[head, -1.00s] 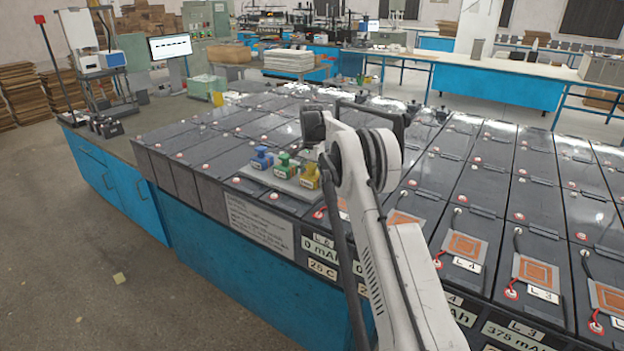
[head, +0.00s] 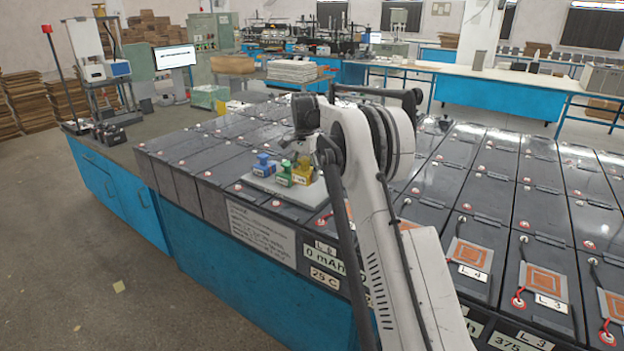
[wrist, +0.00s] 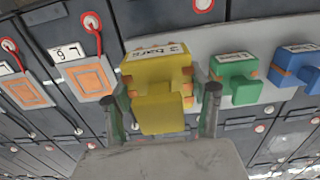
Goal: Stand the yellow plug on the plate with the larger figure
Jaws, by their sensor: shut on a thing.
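My gripper (wrist: 162,97) is shut on the yellow plug (wrist: 154,75), one finger on each side of it in the wrist view. In the head view the yellow plug (head: 303,172) is under my gripper (head: 304,156), at the right end of the plug row, partly hidden by it. It looks slightly raised, but a gap beneath is not clear. Orange-patterned plates lie on the batteries, among them one tagged L 4 (head: 468,252) and one tagged L 3 (head: 541,280). Battery-front labels (head: 325,258) read 0 mAh and 25 C; another (head: 517,338) reads 375, its unit cut off.
The green plug (head: 284,179) and blue plug (head: 263,165) stand on the grey tray (head: 257,184), close beside the yellow one. Red-ended cables run by the plates. My arm hides some batteries and labels. The battery tops (head: 195,150) left of the tray are clear.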

